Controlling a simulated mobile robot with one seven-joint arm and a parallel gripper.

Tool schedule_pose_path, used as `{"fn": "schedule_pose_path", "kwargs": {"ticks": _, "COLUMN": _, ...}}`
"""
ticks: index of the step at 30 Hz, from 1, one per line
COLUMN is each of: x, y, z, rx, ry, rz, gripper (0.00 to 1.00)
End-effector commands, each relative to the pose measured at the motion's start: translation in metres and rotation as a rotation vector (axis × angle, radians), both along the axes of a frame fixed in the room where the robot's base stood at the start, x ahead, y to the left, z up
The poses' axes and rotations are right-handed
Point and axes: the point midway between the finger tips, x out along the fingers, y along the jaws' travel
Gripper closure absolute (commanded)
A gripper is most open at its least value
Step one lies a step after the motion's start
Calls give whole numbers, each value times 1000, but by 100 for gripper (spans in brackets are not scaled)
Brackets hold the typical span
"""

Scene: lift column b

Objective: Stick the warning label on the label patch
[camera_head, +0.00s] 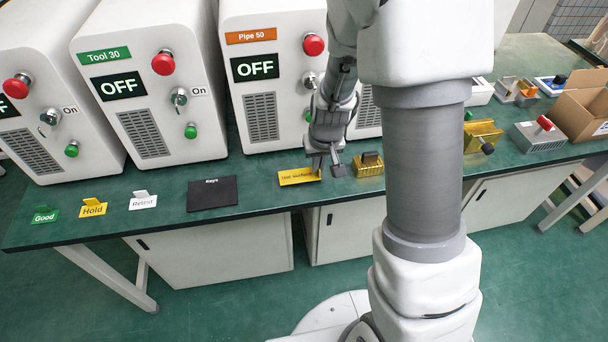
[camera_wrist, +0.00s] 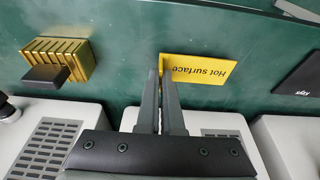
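The warning label, a yellow card reading "Hot surface" (camera_wrist: 203,70), is at the bench top, with its print upside down in the wrist view. In the head view the yellow label (camera_head: 297,177) is near the bench's front edge, beside the black "Keys" mat. My gripper (camera_wrist: 160,68) is at one end of the label, its fingers close together with a sliver of yellow between the tips. It looks shut on that end. In the head view my gripper (camera_head: 321,170) points down at the label's right end. I cannot make out a label patch; my arm hides part of the bench and machines.
The black Keys mat (camera_head: 212,193) and Retest (camera_head: 143,201), Hold (camera_head: 93,209) and Good (camera_head: 45,215) cards lie left. A brass finned block (camera_head: 369,166) is close on the right. White machines (camera_head: 150,80) stand behind. An open carton (camera_head: 582,108) is far right.

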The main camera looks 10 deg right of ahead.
Motion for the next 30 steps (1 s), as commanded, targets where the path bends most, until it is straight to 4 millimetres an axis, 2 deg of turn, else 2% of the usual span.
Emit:
{"fn": "schedule_pose_path", "kwargs": {"ticks": 1, "x": 0, "y": 0, "z": 6, "rx": 0, "ry": -1, "rz": 0, "gripper": 100}}
{"fn": "schedule_pose_path", "kwargs": {"ticks": 30, "x": 0, "y": 0, "z": 65, "rx": 0, "ry": -1, "rz": 0, "gripper": 100}}
